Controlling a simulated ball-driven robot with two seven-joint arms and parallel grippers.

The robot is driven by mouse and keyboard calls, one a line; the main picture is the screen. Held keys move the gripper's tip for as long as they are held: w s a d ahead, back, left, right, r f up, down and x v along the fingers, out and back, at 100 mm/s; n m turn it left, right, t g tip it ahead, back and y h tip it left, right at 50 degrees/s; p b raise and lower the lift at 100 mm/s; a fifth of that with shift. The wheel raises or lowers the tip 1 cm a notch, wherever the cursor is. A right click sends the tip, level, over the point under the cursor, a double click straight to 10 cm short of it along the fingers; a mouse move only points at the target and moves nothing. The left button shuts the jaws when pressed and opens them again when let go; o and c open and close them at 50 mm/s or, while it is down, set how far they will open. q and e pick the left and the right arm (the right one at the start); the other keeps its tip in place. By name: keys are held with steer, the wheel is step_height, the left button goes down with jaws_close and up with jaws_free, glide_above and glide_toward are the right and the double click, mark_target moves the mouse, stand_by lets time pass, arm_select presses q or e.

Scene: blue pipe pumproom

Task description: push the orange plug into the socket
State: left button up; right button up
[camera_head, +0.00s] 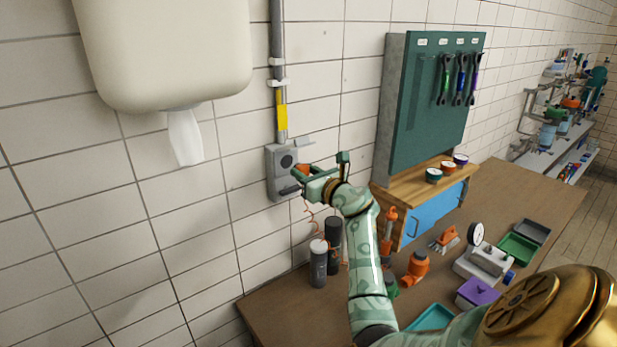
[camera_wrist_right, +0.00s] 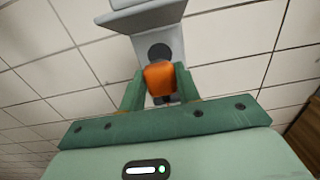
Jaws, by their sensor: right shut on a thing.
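The grey socket box (camera_head: 277,184) is fixed on the tiled wall below a grey conduit. Its dark round opening (camera_head: 287,161) faces out, and it also shows in the right wrist view (camera_wrist_right: 158,51). My right gripper (camera_head: 304,178) is at the front of the box. It is shut on the orange plug (camera_wrist_right: 160,77), which sits between the two green fingers just in front of the opening. In the head view only a bit of the plug (camera_head: 303,168) shows. I cannot tell whether the plug touches the opening. My left gripper is not in view.
A wooden workbench (camera_head: 275,294) below holds two dark cylinders (camera_head: 319,268), an orange fitting, trays and a gauge. A green tool board (camera_head: 428,95) with a wooden cabinet stands right of the socket. A white dispenser (camera_head: 165,50) hangs at upper left.

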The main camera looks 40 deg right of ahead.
steer(key=shift+w+d+b, duration=0.15)
steer(key=shift+w+b, duration=0.45)
steer(key=shift+w, duration=0.5)
steer(key=shift+w+d+b, duration=0.1)
steer(key=shift+w+b, duration=0.5)
steer(key=shift+w, duration=0.5)
steer(key=shift+p, duration=0.65)
stand_by(0.3)
steer(key=shift+w, duration=0.4)
stand_by(0.4)
steer(key=o, duration=1)
steer(key=b, duration=0.2)
glide_toward(294, 165)
steer(key=s, duration=0.1)
steer(key=s+f, duration=0.1)
steer(key=s+d, duration=0.1)
steer(key=s, duration=0.1)
steer(key=shift+f, duration=0.25)
